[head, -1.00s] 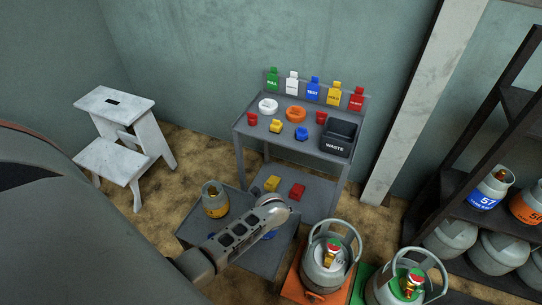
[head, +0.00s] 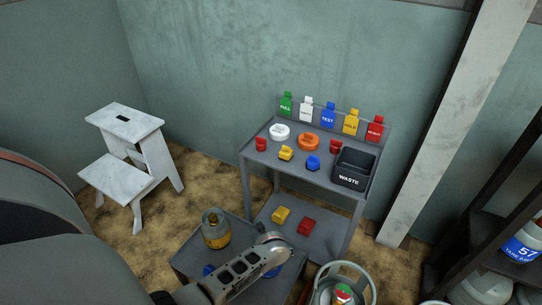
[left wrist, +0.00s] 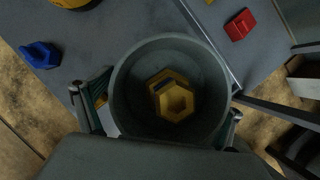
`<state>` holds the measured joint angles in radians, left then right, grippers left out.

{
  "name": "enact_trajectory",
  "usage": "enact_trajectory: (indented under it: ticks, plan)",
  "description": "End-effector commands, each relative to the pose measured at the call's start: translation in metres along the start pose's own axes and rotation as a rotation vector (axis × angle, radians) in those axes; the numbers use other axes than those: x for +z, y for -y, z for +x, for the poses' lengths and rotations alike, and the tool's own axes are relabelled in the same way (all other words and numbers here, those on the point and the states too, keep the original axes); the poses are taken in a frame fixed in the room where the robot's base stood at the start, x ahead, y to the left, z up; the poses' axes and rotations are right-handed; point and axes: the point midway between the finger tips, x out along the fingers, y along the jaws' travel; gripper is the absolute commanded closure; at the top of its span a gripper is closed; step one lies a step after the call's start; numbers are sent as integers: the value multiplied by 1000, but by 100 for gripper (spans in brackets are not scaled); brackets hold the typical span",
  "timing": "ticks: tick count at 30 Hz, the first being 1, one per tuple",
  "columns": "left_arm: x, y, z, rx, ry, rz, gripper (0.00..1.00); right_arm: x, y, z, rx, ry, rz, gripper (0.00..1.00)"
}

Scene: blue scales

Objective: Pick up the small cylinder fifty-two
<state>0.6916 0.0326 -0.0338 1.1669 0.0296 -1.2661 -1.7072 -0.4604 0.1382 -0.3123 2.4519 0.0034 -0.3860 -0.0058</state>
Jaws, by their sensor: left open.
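In the left wrist view, a grey cylinder collar (left wrist: 121,82) with a brass valve (left wrist: 176,100) inside it is directly below my left gripper (left wrist: 160,112). The open fingers stand on either side of the collar; I cannot tell whether they touch it. My right gripper is not in view.
Blue objects (left wrist: 40,55) lie on the low table. Beyond it stands a grey cart (head: 262,172) with coloured tags, rings and a waste bin (head: 354,168). A larger cylinder (head: 325,290) is at the front. A rack with cylinder 57 (head: 522,250) is right; a white step stool (head: 125,150) is left.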

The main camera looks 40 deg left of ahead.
Motion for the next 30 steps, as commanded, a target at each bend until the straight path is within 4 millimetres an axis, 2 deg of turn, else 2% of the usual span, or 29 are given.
enact_trajectory:
  ticks: [6, 8, 13, 14, 23, 26, 30]
  plan:
    - [3, 3, -2, -4, 4, -2, 5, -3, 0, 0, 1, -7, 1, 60]
    - [3, 2, -2, -4, 4, -2, 18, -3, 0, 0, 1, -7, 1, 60]
    - [3, 2, -2, -4, 3, -2, 63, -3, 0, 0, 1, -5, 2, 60]
    - [2, 2, -2, -4, 3, -2, 66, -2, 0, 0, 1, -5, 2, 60]
    - [5, 3, -4, -6, 5, -3, 66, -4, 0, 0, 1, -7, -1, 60]
    - [8, 4, -10, -8, 7, -3, 66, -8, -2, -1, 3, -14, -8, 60]
    - [18, 7, -27, -13, 12, -6, 66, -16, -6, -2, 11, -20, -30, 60]
